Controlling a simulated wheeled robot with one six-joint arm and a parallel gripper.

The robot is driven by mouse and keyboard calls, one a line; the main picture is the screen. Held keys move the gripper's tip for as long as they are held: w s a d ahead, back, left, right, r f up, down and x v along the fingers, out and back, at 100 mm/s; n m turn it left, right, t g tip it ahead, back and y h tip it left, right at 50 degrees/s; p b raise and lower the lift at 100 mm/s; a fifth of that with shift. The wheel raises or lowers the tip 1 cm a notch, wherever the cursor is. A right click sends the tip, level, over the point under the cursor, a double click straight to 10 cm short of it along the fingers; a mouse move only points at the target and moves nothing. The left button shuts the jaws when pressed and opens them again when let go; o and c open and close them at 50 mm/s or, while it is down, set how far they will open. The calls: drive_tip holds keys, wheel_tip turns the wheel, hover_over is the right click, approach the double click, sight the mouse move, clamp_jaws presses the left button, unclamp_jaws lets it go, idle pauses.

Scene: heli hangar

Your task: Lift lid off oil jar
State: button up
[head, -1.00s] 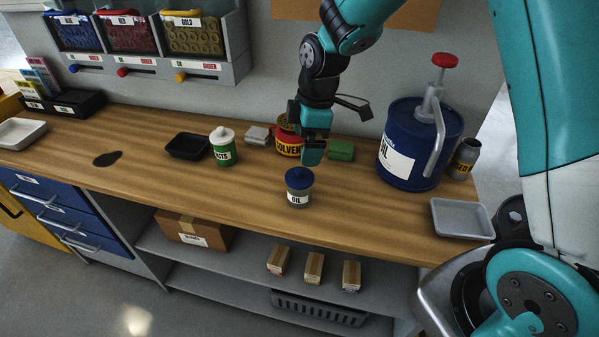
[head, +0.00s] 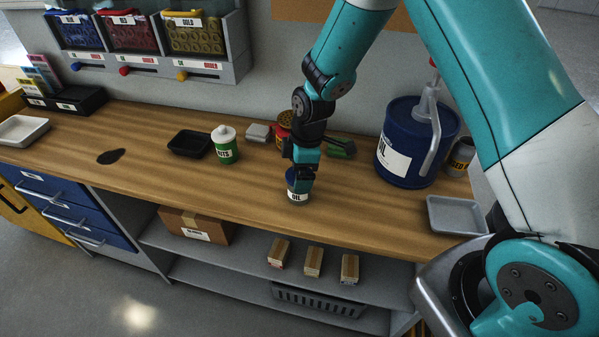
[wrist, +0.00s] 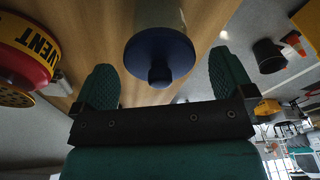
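The oil jar (head: 298,198) stands upright near the front edge of the wooden bench, with a white OIL label. Its blue lid (wrist: 160,54) has a round knob and sits on the jar; in the head view my gripper mostly covers it. My gripper (head: 302,170) is directly over the jar, pointing down. In the wrist view my gripper (wrist: 163,88) is open, with one finger on each side of the lid's knob and a gap to each.
A green-labelled jar (head: 225,148) and a black tray (head: 188,144) stand to the left. A red solvent tin (wrist: 25,58) is behind the gripper. A blue oil pump drum (head: 402,150) and a grey tray (head: 457,215) are at right.

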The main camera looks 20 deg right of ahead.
drive_tip(key=c, duration=0.8)
drive_tip(key=shift+r, duration=0.1)
